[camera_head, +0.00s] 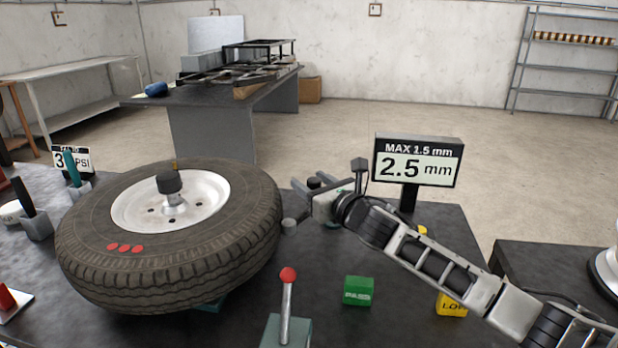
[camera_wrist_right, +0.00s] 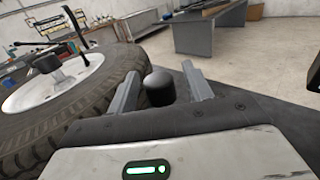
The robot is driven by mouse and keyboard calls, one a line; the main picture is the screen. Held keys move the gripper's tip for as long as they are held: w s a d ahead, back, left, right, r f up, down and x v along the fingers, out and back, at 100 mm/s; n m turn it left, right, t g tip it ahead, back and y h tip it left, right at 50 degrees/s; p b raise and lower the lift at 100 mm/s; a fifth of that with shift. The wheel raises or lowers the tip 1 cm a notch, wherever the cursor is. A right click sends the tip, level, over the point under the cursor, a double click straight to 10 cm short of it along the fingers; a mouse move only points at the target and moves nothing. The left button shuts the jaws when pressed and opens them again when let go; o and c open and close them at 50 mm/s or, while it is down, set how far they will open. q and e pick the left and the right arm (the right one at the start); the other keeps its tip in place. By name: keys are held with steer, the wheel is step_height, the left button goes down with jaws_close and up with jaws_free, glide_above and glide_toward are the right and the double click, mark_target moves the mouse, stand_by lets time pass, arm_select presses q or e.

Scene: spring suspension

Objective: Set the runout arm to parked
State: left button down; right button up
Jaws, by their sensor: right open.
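My right gripper (camera_head: 318,189) is open beside the right side of the tyre (camera_head: 170,225). In the right wrist view its two fingers (camera_wrist_right: 161,72) stand apart, with a dark round-topped knob (camera_wrist_right: 158,88) between them. The knob also shows in the head view (camera_head: 314,182); I cannot tell whether a finger touches it. A small grey roller (camera_head: 289,225) sits close to the tyre tread, just left of my gripper. The knob and roller look like parts of the runout arm, but my gripper hides the link between them. A display (camera_head: 418,162) reads 2.5 mm under "MAX 1.5 mm".
A lever with a red ball (camera_head: 288,275) stands at the table front. A green PASS block (camera_head: 358,291) and a yellow LOW block (camera_head: 452,304) sit to its right. Handled tools in holders (camera_head: 35,222) and a PSI display (camera_head: 62,160) are at the left.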

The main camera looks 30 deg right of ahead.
steer(key=shift+w+a, duration=0.1)
steer(key=shift+w, duration=0.6)
jaws_close()
